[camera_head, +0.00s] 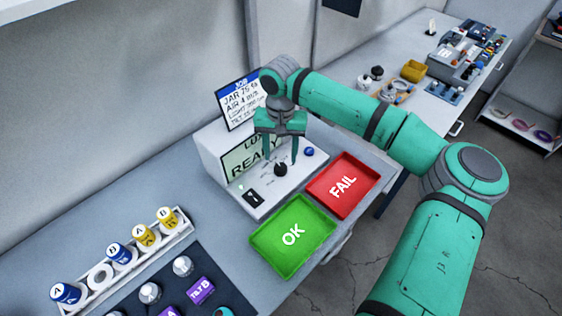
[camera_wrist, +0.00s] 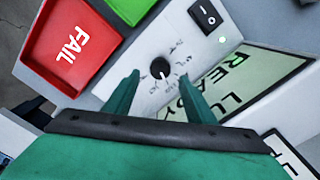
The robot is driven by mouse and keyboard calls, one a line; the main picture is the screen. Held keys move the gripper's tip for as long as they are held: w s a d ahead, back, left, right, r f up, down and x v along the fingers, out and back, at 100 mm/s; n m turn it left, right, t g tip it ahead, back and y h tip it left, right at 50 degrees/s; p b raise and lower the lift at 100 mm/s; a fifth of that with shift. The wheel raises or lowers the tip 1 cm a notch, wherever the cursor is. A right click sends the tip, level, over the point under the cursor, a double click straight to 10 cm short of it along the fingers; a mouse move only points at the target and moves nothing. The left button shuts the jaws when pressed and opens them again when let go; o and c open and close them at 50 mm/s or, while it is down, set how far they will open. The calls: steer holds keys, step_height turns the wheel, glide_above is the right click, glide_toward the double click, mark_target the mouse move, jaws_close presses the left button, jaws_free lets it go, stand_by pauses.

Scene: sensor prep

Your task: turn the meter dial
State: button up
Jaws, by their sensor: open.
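The meter (camera_head: 211,150) is a white box with a lit screen (camera_head: 246,159) that reads "READY" and a sloped front panel. Its black dial (camera_head: 281,169) sits on that panel; in the wrist view the dial (camera_wrist: 160,68) has a white pointer mark and printed labels around it. My gripper (camera_head: 281,163) is over the panel, pointing down. In the wrist view my gripper (camera_wrist: 158,90) is open, with one finger on each side near the dial and a gap to it. I cannot tell how far the fingertips are above the panel.
A green OK tray (camera_head: 267,245) and a red FAIL tray (camera_head: 325,190) lie in front of the meter. The panel has a black switch (camera_head: 254,196) and a blue button (camera_head: 309,152). A job sign (camera_head: 240,98) stands behind. A rack (camera_head: 92,293) of jars is at lower left.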

mark_target(281, 167)
steer(key=shift+f, duration=2.6)
steer(key=shift+w, duration=0.1)
steer(key=shift+s, duration=0.2)
steer(key=c, duration=1)
